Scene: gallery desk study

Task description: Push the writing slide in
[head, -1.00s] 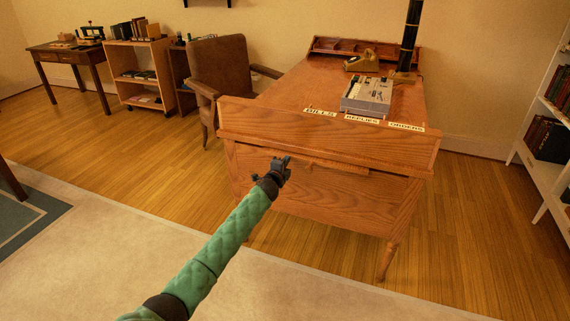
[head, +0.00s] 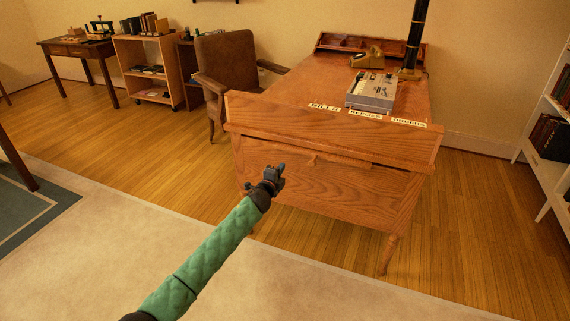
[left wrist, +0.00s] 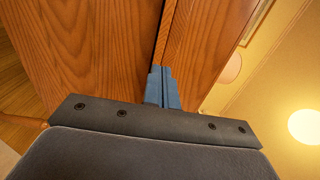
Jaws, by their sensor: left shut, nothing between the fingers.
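The wooden desk (head: 330,195) stands with its near end panel facing me. The writing slide (head: 335,160) shows as a thin wooden strip under the desk's raised top edge, with a small knob on its front. How far it sticks out is hard to tell. In the left wrist view a narrow wood strip, likely the slide's edge (left wrist: 164,42), runs up between two panels. My left gripper (head: 281,169) is shut and empty, in front of the end panel, left of the knob and a little lower. Its blue fingertips (left wrist: 162,84) point toward the strip; contact cannot be told. My right gripper is out of view.
A telephone (head: 368,58), a grey machine (head: 372,92) and a dark column (head: 416,40) stand on the desk. A brown chair (head: 226,65) is at its left. A white bookshelf (head: 545,150) stands at right. The floor in front is clear.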

